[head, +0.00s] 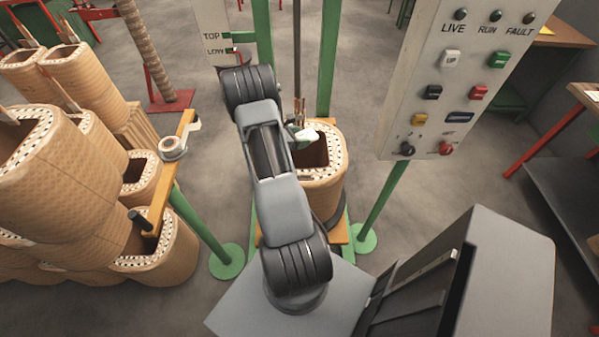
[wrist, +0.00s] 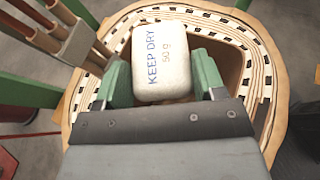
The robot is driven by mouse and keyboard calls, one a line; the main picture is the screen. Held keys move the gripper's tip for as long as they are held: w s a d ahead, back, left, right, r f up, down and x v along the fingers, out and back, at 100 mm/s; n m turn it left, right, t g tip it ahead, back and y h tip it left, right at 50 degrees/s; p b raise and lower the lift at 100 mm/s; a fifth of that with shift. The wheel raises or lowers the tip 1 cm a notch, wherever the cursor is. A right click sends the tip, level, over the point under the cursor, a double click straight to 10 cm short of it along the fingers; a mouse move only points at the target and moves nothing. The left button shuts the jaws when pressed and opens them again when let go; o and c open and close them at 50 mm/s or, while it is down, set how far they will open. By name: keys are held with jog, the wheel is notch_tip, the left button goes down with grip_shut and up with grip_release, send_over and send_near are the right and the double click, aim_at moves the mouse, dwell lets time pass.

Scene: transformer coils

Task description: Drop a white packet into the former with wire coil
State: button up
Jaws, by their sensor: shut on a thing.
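The white packet (wrist: 161,60), marked "KEEP DRY 50 g", is held between the green fingers of my gripper (wrist: 162,82) in the wrist view. In the head view the packet (head: 307,135) shows as a small white shape at the end of my arm. The former with wire coil (head: 327,172) is a tan, rounded, hollow piece standing upright in front of my arm. Its rim (wrist: 266,70) surrounds the packet in the wrist view, and a dark opening shows beside and beyond it. The packet is over the opening's near-left part; its exact height cannot be told.
A control panel (head: 458,80) with buttons and lamps hangs at the right on a green post. Several tan coils (head: 92,80) are stacked at the left, beside an orange bar (head: 172,165). Green uprights (head: 327,60) stand behind the former. Grey floor is open between them.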

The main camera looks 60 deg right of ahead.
jog(key=shift+f+b, duration=1.35)
jog(key=shift+f, duration=1.25)
jog(key=o, duration=1)
jog(key=shift+w+a, duration=0.1)
jog(key=b+v, duration=0.1)
jog(key=v, duration=1.2)
jog(key=shift+a+r, duration=0.25)
jog(key=shift+r, duration=0.05)
